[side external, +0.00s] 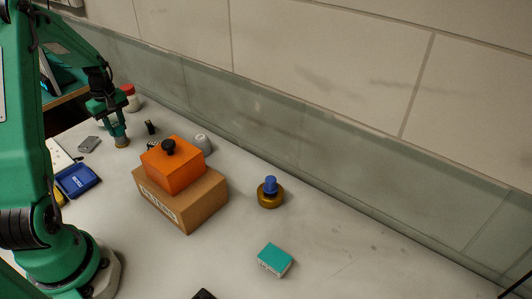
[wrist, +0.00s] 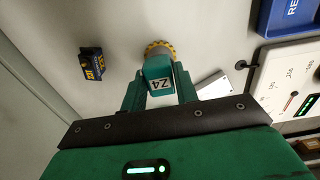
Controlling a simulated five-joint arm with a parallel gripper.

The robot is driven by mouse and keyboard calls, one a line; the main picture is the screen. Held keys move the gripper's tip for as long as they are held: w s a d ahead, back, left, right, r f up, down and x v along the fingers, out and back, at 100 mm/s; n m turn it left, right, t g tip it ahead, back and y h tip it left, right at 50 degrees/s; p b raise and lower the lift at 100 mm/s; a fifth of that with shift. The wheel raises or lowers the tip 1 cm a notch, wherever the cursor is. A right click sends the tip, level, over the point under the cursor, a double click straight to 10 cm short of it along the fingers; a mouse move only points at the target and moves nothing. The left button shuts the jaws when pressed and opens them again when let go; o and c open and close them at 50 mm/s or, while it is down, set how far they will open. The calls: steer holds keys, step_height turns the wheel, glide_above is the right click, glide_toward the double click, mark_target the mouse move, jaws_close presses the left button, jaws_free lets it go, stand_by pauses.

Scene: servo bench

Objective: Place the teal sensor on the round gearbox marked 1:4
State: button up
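A teal block with a white label that seems to read "Z4" (wrist: 158,80) sits between the fingers of my gripper (wrist: 159,72) in the wrist view; it looks like the teal sensor. The fingers appear to press on both its sides. Directly beyond it is a round yellow-brass piece with a notched rim (wrist: 160,47), partly hidden by the block; I cannot tell whether they touch. In the side view my gripper (side external: 117,132) points down, with this brass piece (side external: 122,143) just below. Another round brass piece (side external: 270,201) carries a blue cylinder (side external: 270,184). No 1:4 mark is legible.
An orange box with a black knob (side external: 175,170) stands on a cardboard box (side external: 190,211) mid-bench. A teal-topped white box (side external: 274,260) lies at the front. A blue tray (side external: 78,181), grey card (side external: 89,144) and grey rounded object (side external: 202,143) are nearby. The right bench is clear.

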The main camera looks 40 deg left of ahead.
mark_target(116, 126)
steer(key=o, duration=0.3)
step_height(116, 126, up, 12)
steer(key=shift+r, duration=0.15)
stand_by(0.7)
stand_by(0.5)
